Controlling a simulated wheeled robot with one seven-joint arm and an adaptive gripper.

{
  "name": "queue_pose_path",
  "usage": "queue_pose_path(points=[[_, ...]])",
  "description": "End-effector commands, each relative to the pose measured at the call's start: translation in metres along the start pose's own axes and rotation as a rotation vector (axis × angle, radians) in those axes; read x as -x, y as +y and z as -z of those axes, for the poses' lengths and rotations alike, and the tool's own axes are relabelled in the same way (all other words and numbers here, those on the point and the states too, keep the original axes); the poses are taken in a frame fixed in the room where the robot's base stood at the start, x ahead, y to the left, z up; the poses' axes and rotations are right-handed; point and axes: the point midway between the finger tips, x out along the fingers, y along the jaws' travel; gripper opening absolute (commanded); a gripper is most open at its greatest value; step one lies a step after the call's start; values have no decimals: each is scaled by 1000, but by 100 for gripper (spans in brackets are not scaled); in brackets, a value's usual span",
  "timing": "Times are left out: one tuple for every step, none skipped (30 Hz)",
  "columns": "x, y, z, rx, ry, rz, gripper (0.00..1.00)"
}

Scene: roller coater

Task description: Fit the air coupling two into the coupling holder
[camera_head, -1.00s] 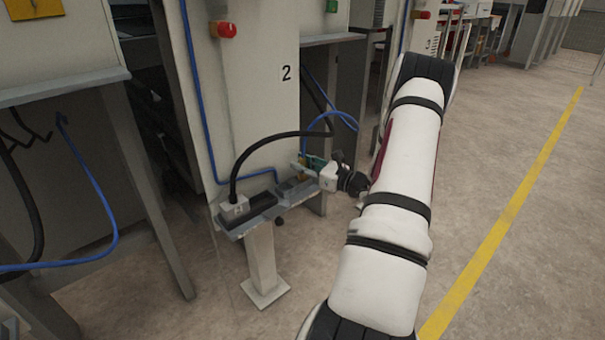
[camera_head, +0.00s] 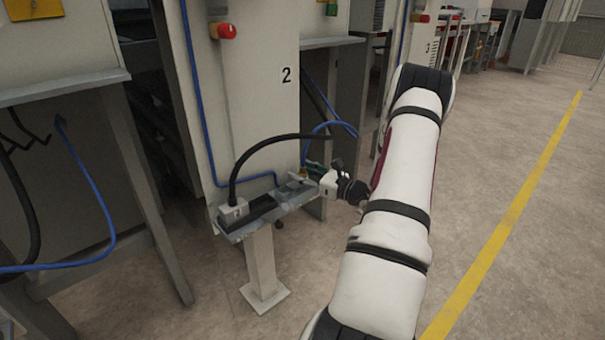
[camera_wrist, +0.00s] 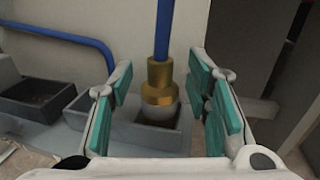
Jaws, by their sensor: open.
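The air coupling (camera_wrist: 159,84) is a brass fitting on the end of a blue hose. In the wrist view it stands upright with its lower end inside a square grey pocket of the coupling holder (camera_wrist: 120,138). My gripper (camera_wrist: 168,88) has its teal-padded fingers apart, one on each side of the coupling, with gaps to both. In the head view my gripper (camera_head: 313,172) is at the right end of the holder (camera_head: 284,209), which is a grey tray on a post. The coupling's bottom is hidden in the pocket.
A white connector (camera_head: 233,211) with a black cable sits at the holder's left end. A dark empty pocket (camera_wrist: 40,97) lies left of the coupling. The machine column marked 2 (camera_head: 262,100) stands close behind. Open floor lies to the right.

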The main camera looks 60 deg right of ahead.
Motion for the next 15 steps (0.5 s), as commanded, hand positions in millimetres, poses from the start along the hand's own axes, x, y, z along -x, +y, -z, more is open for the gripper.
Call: queue_pose_path(points=[[5,-1,-1,0,1,2,44],[9,-1,-1,0,1,3,44],[15,-1,-1,0,1,4,44],[20,-1,-1,-1,1,4,44],[25,-1,-1,-1,2,3,44],[33,-1,-2,-2,1,5,44],[39,-1,-2,-2,1,5,44],[46,-1,-2,-2,1,4,44],[55,-1,-2,-2,2,5,44],[61,-1,-2,-2,1,5,44],[67,-1,-2,-2,0,4,44],[75,-1,-2,-1,1,4,44],[81,-1,-2,-1,1,4,44],[86,-1,-2,-1,1,4,44],[93,-1,-2,-1,0,3,44]])
